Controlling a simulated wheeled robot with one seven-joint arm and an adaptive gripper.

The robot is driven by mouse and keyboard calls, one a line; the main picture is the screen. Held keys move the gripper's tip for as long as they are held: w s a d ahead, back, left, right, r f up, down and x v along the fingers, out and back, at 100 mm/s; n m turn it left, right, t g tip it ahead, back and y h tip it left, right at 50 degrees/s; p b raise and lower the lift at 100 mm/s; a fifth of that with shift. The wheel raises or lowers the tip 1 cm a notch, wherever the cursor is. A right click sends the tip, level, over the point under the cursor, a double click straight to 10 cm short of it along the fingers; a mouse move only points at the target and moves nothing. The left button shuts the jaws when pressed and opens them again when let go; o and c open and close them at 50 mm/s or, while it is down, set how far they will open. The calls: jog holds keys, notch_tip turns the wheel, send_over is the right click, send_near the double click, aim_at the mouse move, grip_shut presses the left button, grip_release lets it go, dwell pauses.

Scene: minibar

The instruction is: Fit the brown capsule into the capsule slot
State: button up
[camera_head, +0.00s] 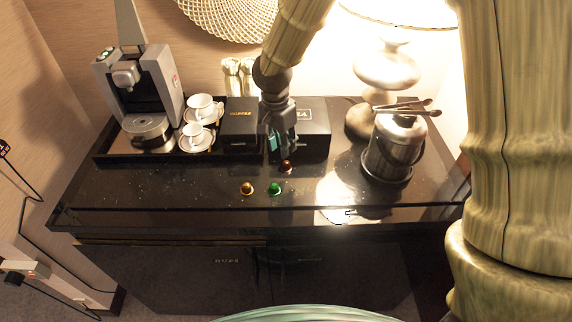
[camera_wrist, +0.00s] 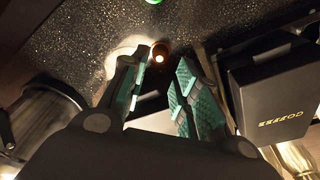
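The brown capsule (camera_head: 286,166) stands on the dark glossy counter, just below my gripper (camera_head: 284,147) in the head view. In the wrist view the brown capsule (camera_wrist: 158,53) shows just beyond the fingertips, nearer the left finger. My gripper (camera_wrist: 163,75) is open, with a gap between its teal finger pads and nothing held. I cannot tell whether a finger touches the capsule. The coffee machine (camera_head: 165,83) stands at the left with its lever (camera_head: 130,22) pointing up. The capsule slot cannot be made out.
A gold capsule (camera_head: 247,188) and a green capsule (camera_head: 275,188) stand in front of the brown one. Black boxes (camera_head: 240,127) are close behind my gripper. Cups on saucers (camera_head: 199,143) stand beside the machine. An ice bucket (camera_head: 394,145) and a lamp (camera_head: 386,68) are at the right.

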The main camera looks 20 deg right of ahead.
aim_at(286, 162)
jog(key=shift+d+f, duration=0.2)
jog(key=shift+f, duration=1.3)
jog(key=shift+w+d+f+p, duration=0.2)
jog(key=shift+f+p, duration=0.45)
jog(key=shift+f, duration=0.1)
jog(key=shift+w+d+f+p, duration=0.15)
jog(key=shift+f+p, duration=0.45)
jog(key=shift+f, duration=0.1)
jog(key=shift+d+f, duration=0.1)
jog(key=shift+f, duration=1)
jog(key=shift+c, duration=0.3)
jog(key=c, duration=0.3)
